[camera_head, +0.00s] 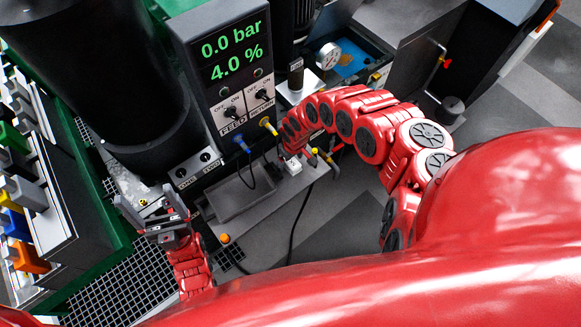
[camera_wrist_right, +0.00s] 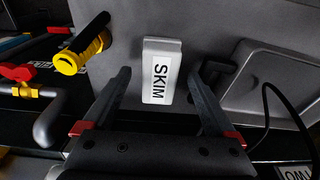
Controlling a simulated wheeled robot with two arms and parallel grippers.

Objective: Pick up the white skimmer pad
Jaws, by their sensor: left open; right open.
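The white skimmer pad (camera_wrist_right: 161,65) is a small white block with a black SKIM label, on a grey surface in the right wrist view. A small white block in the head view (camera_head: 293,168), beside the end of my right arm, looks like the same pad. My right gripper (camera_wrist_right: 160,78) is open, with one finger on each side of the pad and a visible gap on both sides. Whether the fingertips reach down to the pad's depth I cannot tell. My left gripper (camera_head: 146,200) is open and empty at the lower left in the head view.
A yellow-ended handle (camera_wrist_right: 83,50) stands left of the pad, and a red-handled valve (camera_wrist_right: 22,75) is further left. A grey tray (camera_wrist_right: 280,85) and a black cable lie to the right. The control panel (camera_head: 225,60) rises behind. An orange ball (camera_head: 224,238) is near my left arm.

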